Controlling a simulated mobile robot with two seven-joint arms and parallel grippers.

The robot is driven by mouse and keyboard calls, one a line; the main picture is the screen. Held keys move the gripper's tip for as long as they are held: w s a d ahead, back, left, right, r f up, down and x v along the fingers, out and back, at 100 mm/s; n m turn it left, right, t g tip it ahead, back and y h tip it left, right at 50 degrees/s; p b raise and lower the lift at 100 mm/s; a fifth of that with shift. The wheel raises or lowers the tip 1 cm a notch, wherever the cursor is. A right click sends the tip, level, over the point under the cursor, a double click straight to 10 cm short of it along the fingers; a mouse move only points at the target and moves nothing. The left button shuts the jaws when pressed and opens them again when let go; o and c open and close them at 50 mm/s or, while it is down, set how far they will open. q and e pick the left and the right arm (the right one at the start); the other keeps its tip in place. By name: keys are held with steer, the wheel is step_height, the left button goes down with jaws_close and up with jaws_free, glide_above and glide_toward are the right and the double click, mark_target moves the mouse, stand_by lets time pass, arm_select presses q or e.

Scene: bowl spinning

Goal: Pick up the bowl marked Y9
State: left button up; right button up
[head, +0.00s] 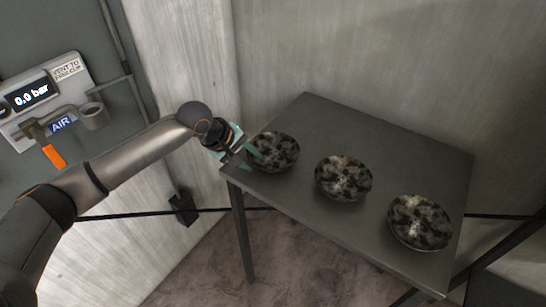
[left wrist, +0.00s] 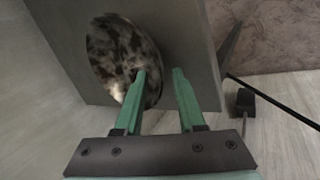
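Three round bowls with a mottled black and white pattern stand in a row on a dark grey table: a left bowl (head: 273,151), a middle bowl (head: 343,178) and a right bowl (head: 419,222). No Y9 mark is legible on any of them. My left gripper (head: 249,159), with green fingers, is at the left bowl's near left rim. In the left wrist view the gripper (left wrist: 160,72) is open, one finger overlapping the bowl (left wrist: 112,58) and the other outside its rim. I cannot tell whether either finger touches it. My right gripper is not in view.
The table (head: 385,141) stands near the pale walls of a corner, with bare top behind the bowls and gaps between them. At the left is a wall panel with a gauge display (head: 33,94) reading 0.0 bar and an orange-tipped handle (head: 54,155).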

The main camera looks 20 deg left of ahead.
arm_select(q)
steer(key=shift+c, duration=0.4)
jaws_close()
stand_by(1.0)
